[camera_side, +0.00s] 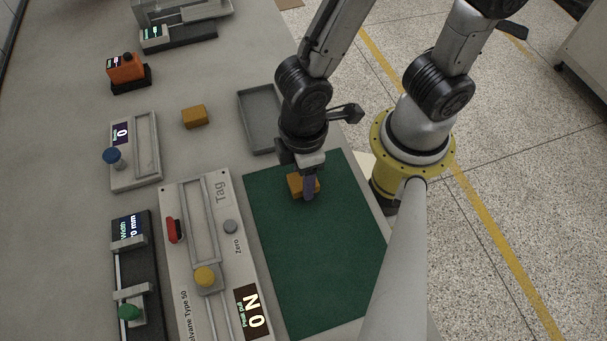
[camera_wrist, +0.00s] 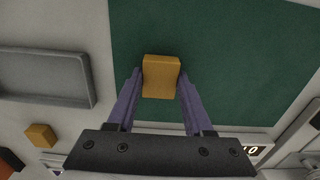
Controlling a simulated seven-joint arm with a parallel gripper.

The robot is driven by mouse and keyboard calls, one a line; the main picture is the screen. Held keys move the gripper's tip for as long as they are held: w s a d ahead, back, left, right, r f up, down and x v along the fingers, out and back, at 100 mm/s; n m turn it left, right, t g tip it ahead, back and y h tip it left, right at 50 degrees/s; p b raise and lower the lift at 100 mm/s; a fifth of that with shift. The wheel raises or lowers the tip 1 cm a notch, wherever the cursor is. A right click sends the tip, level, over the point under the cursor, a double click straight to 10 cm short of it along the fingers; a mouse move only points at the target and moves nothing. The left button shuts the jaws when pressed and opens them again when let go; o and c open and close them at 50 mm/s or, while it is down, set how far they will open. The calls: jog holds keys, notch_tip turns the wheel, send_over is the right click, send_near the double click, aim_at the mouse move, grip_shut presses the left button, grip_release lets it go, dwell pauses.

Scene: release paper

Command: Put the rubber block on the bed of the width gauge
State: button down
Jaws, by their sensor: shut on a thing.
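An amber-orange block (camera_side: 296,185), seemingly the rubber block, is at the upper part of the green mat. My gripper (camera_side: 309,190) points down over it and is shut on it. In the wrist view the block (camera_wrist: 161,77) sits between the two purple fingertips. I cannot tell whether it still touches the mat. The width gauge (camera_side: 124,270) is the dark device at the lower left, with a lit "Width" display in mm, two grey jaws across a rail and a green knob. My gripper is well to the right of it.
The green mat (camera_side: 320,270) is otherwise bare. A long grey tester (camera_side: 178,280) marked "Zero" lies between mat and width gauge. A second orange block (camera_side: 194,116), an empty grey tray (camera_side: 258,135), a blue-knobbed gauge (camera_side: 146,165) and an orange device (camera_side: 125,70) stand farther back.

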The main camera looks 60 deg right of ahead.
jog(key=shift+f, duration=0.3)
jog(key=shift+f, duration=0.1)
jog(key=shift+c, duration=1.5)
grip_release()
notch_tip(320, 180, up, 12)
jog(key=d+r+m+t, duration=0.2)
jog(key=d+r+m, duration=0.2)
jog(key=d, duration=0.5)
jog(key=w+d+r+m+t, duration=0.1)
jog(key=d+r+m+t, duration=0.2)
jog(key=d, duration=0.6)
jog(key=shift+w+d+r+m, duration=0.15)
jog(key=shift+w+r+m, duration=0.05)
jog(key=shift+r+m, duration=0.6)
jog(key=shift+o, duration=1.3)
jog(key=shift+s+d+f+t, duration=0.1)
jog(key=shift+s+d+t, duration=0.05)
jog(key=shift+d+t, duration=0.15)
